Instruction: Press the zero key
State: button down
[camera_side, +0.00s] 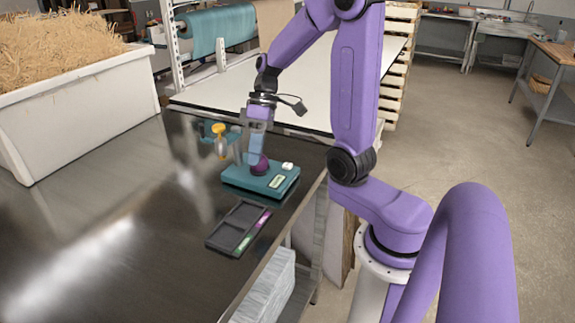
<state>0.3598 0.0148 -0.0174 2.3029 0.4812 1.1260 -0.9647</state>
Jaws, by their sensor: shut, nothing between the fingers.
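A teal device (240,183) lies flat on the dark metal table. On its top are a small white raised key (288,166) at the back right and a pale greenish panel (277,181) at the front right. I cannot read any marking on either. A dark purple rounded thing (259,167) sits on the device's top, left of the white key. My gripper (257,158) is shut and empty, pointing down over the purple thing and left of the white key. Its fingertips partly overlap the purple thing; I cannot tell whether they touch it.
A dark tray (222,232) with compartments and purple and green strips lies in front of the device. An orange-topped upright object (220,140) stands behind left, near a teal item (208,129). A white bin of straw (85,95) stands far left. The table's left front is clear.

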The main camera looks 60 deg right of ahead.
jog(key=w+d+m+t+y, duration=0.1)
jog(key=d+m+t, duration=0.25)
jog(key=d, duration=0.45)
jog(key=r+m+t+h, duration=0.1)
jog(key=r+m+t, duration=0.1)
jog(key=t, duration=0.2)
send_over(291, 164)
jog(key=shift+f, duration=0.15)
jog(key=shift+f, duration=0.15)
jog(key=shift+f, duration=4.25)
jog(key=shift+f, duration=0.1)
jog(key=shift+f, duration=0.35)
